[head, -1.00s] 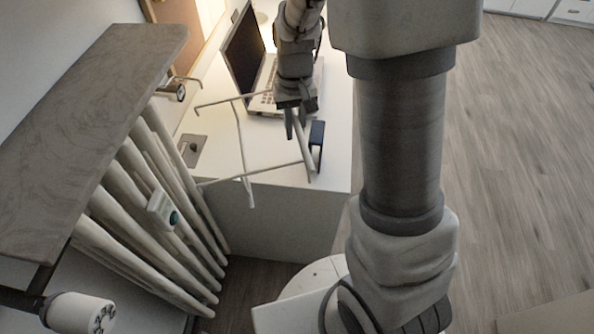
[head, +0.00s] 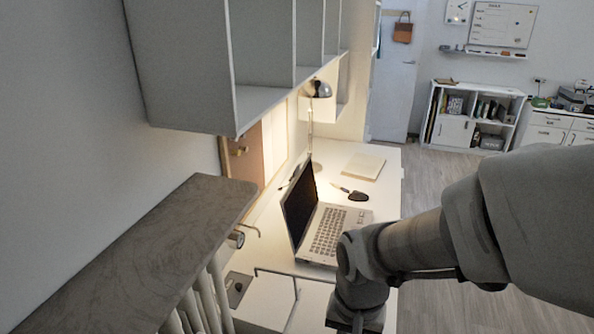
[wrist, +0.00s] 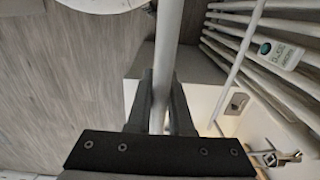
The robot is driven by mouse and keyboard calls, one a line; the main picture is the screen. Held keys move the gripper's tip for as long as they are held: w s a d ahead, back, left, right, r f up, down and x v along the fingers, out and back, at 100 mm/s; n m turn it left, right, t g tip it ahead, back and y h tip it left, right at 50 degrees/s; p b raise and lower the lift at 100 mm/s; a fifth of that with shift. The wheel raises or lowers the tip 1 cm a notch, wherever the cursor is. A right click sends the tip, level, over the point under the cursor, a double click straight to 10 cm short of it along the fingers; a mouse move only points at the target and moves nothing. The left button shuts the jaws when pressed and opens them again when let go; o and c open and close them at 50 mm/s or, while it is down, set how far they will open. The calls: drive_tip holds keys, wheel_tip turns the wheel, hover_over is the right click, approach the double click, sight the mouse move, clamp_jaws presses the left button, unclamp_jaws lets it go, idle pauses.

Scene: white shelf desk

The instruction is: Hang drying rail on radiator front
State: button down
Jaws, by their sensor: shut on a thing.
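My gripper (wrist: 161,98) is shut on a white bar of the drying rail (wrist: 167,50), which runs up between the two fingers in the wrist view. A second thin bar of the rail (wrist: 243,52) slants at the right. In the head view thin bars of the rail (head: 276,271) show over the desk, left of my wrist; the fingers are below the picture edge. The radiator (head: 207,298) has white upright tubes under the grey stone shelf. Its tubes (wrist: 222,38) also show at the upper right of the wrist view, apart from the gripped bar.
The grey shelf (head: 140,262) overhangs the radiator. A white meter (wrist: 280,53) sits on the tubes. An open laptop (head: 328,228) stands on the white desk (head: 384,190), under a lamp (head: 318,89). Wall cabinets (head: 190,60) hang above. Floor lies open at right.

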drive_tip(key=w+a+f, duration=0.1)
drive_tip(key=w+a, duration=0.2)
drive_tip(key=a, duration=0.5)
drive_tip(key=w+a+f, duration=0.2)
drive_tip(key=w+a, duration=0.2)
drive_tip(key=a, duration=0.5)
drive_tip(key=shift+a+b, duration=0.25)
drive_tip(key=shift+b, duration=0.2)
idle(1.1)
drive_tip(key=shift+w+f, duration=0.1)
drive_tip(key=c, duration=0.7)
unclamp_jaws()
drive_tip(key=shift+c, duration=0.2)
